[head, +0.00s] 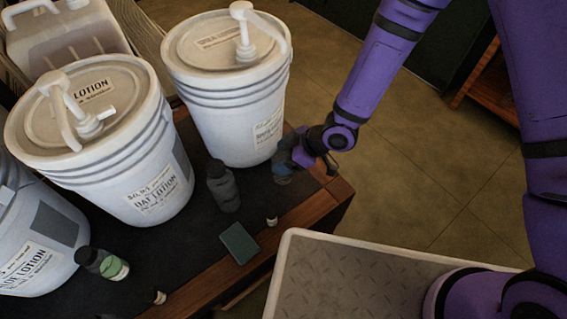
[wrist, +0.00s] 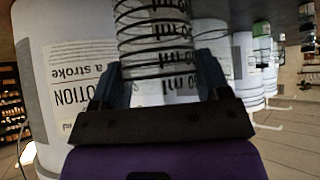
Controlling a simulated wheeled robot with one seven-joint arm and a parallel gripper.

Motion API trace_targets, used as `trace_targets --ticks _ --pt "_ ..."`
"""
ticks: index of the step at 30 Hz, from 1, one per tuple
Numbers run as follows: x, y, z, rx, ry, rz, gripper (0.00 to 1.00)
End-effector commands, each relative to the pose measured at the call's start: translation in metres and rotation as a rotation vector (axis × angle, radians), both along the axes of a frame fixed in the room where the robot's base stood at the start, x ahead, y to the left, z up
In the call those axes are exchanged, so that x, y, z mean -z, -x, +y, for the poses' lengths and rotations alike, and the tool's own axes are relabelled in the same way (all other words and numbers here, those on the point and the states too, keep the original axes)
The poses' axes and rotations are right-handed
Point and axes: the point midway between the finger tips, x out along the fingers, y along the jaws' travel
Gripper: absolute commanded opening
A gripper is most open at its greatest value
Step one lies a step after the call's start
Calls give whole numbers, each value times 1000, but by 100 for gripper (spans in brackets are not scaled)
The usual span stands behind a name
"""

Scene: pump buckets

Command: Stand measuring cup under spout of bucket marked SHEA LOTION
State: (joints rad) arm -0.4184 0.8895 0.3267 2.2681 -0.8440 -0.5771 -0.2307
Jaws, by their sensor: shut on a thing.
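The bucket (head: 222,105) at the back right of the bench is white, with a blurred lid label that looks like SHEA LOTION. Its white pump (head: 242,35) stands on the lid, and its spout reaches over the right rim. My gripper (head: 292,158) is low beside this bucket's right front. In the wrist view my gripper (wrist: 155,88) is shut on a clear measuring cup (wrist: 155,42) with dark rings and ml marks. The bucket's label (wrist: 82,70) shows close behind the cup. In the head view the cup is mostly hidden by my gripper; I cannot tell whether its base touches the bench.
A DAY or OAT LOTION bucket (head: 105,150) and another bucket (head: 35,240) stand to the left. A dark bottle (head: 222,187) is close left of my gripper. A green box (head: 240,243), small cork-like pieces and a green-labelled bottle (head: 103,264) lie nearer. The bench edge (head: 335,190) is close right.

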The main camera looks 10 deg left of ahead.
Motion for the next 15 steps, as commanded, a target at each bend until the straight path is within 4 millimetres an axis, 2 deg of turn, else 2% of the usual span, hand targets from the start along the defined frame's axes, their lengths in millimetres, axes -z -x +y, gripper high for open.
trace_targets --ticks 7,15 --pt "32 1 0 -1 2 2 31" --pt "35 0 0 1 0 1 31"
